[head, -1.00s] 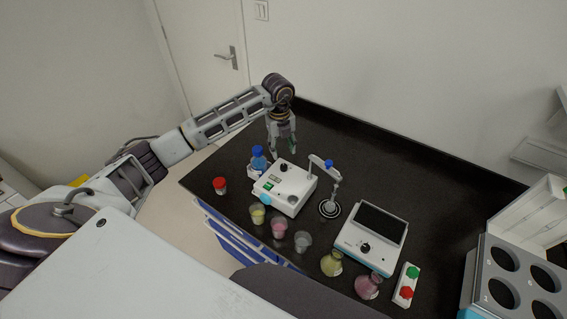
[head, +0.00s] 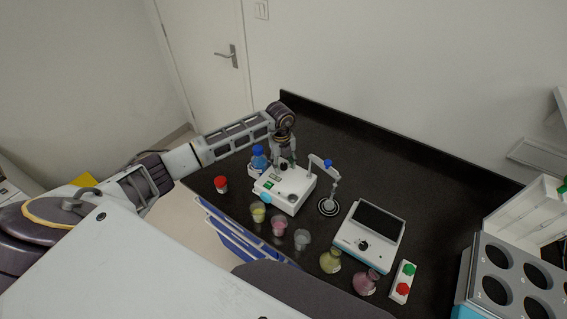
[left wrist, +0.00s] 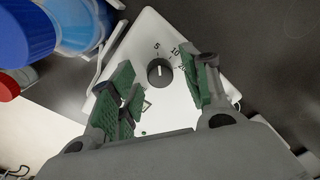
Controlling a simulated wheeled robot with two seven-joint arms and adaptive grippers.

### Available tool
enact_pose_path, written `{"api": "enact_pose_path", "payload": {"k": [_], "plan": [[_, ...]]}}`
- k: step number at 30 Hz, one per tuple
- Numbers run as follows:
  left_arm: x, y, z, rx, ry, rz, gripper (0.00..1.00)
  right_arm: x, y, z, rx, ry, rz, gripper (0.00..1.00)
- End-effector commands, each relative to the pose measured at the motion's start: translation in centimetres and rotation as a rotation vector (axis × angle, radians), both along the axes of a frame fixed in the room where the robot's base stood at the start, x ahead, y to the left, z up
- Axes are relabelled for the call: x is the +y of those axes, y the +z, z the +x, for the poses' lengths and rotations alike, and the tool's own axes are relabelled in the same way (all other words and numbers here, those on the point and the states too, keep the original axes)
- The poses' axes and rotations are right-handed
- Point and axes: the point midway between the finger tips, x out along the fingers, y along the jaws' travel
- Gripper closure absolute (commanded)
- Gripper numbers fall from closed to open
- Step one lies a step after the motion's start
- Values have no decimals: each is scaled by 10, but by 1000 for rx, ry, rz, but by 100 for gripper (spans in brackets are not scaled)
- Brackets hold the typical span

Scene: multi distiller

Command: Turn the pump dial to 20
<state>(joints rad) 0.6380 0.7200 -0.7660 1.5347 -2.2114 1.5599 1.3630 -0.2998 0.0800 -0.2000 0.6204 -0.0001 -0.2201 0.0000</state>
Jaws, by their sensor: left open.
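The pump, a white box (head: 283,190), stands on the black bench. Its black dial (left wrist: 160,72) shows in the left wrist view, with a light pointer line facing roughly up the picture. The printed marks 5 and 10 are readable beside it; a further mark is partly hidden by a finger. My left gripper (head: 285,160) comes down over the far side of the pump. In the left wrist view its green-padded fingers (left wrist: 165,88) are open on either side of the dial, with gaps to it. My right gripper is not in view.
A blue-capped bottle (head: 258,158) stands close left of the pump, and a red-lidded jar (head: 220,184) beyond it. Small cups line the front. A stand (head: 328,205) and a screened device with a knob (head: 370,235) are to the right.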

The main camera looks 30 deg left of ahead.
Motion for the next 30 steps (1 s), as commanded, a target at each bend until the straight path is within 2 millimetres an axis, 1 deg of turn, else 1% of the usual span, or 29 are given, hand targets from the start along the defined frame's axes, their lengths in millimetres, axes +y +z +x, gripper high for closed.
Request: {"api": "enact_pose_path", "payload": {"k": [4,12,15,23,30], "plan": [[0,0,0,0,0,0,54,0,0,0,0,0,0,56],[0,0,0,0,0,0,89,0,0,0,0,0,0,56],[0,0,0,0,0,0,99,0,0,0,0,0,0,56],[0,0,0,-1,-17,1,100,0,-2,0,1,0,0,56],[1,-1,1,-1,-91,0,100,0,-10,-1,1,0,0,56]]}}
